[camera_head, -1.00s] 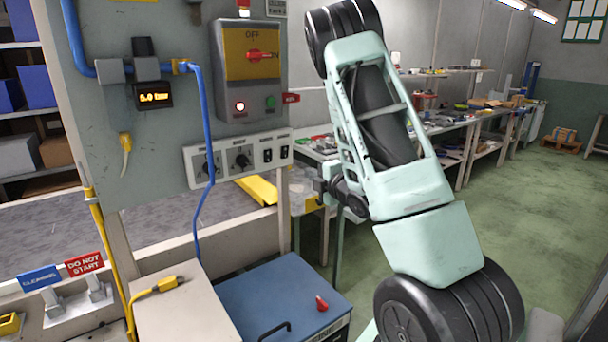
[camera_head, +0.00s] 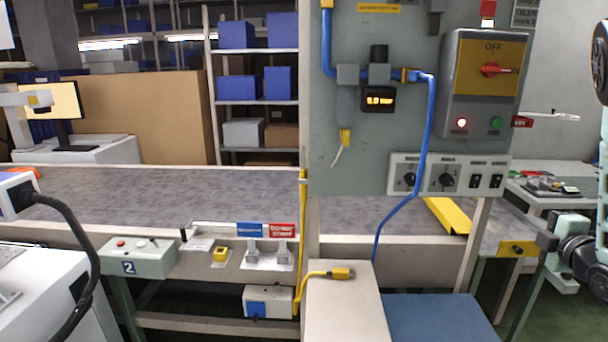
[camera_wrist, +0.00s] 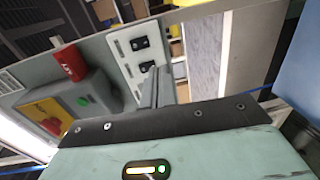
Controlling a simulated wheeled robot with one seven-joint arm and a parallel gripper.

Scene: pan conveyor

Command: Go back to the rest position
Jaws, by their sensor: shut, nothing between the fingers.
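My gripper (camera_head: 545,240) shows at the right edge of the head view, beside the panel stand and near the right end of the conveyor. Most of my arm is cut off by the picture edge. In the wrist view my gripper's grey fingers (camera_wrist: 157,86) are together, with nothing between them. The grey control panel (camera_head: 362,150) stands in the middle right of the head view. In the wrist view the switch box (camera_wrist: 98,98) lies left of the fingers.
The conveyor belt (camera_head: 130,210) runs behind the panel, with a yellow bar (camera_head: 446,215) on it. A beige box (camera_head: 345,310) and a blue cabinet (camera_head: 435,318) stand in front. A blue hose (camera_head: 428,130) hangs on the panel. A bench (camera_head: 560,170) stands at right.

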